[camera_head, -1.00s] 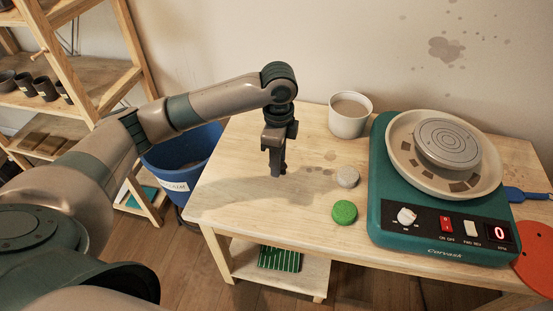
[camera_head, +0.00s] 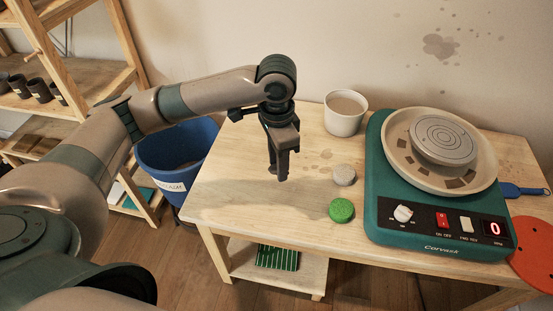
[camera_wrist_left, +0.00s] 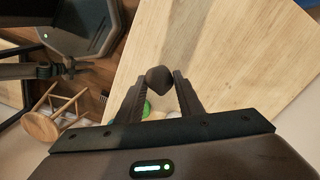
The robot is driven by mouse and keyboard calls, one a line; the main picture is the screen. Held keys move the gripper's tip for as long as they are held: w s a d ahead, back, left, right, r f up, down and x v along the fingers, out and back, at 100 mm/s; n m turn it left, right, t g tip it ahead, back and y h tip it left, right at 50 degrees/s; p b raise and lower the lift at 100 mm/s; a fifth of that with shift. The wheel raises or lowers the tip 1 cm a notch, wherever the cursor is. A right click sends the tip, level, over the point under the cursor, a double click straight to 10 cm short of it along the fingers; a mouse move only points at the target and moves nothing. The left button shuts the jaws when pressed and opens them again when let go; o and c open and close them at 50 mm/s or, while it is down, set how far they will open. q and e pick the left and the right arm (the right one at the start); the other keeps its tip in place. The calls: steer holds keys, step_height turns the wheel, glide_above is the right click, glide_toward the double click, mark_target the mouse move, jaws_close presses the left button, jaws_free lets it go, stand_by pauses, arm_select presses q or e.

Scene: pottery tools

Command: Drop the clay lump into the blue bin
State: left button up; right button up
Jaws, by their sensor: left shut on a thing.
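The clay lump (camera_wrist_left: 158,78) is a dark grey-brown rounded piece between the fingertips of my left gripper in the left wrist view. My left gripper (camera_head: 281,168) is shut on it and points down above the left part of the wooden table. In the head view the lump is hard to tell apart from the dark fingers. The blue bin (camera_head: 203,140) stands on the floor left of the table, with a white label, partly behind my left arm. The gripper is to the right of the bin, not over it.
The table (camera_head: 225,185) holds a cream cup (camera_head: 345,118), a grey round piece (camera_head: 344,176), a green round piece (camera_head: 341,210) and a teal pottery wheel (camera_head: 385,205). A wooden shelf (camera_head: 105,85) stands beyond the bin. The table's left part is mostly clear.

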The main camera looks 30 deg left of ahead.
arm_select(q)
steer(key=s+d+r+n, duration=0.1)
steer(key=s+r+n, duration=0.2)
steer(key=s+n, duration=0.2)
steer(key=shift+s+d+r+n, duration=0.3)
steer(key=shift+s+d+n, duration=0.1)
steer(key=shift+n, duration=1.4)
steer(key=shift+a, duration=0.1)
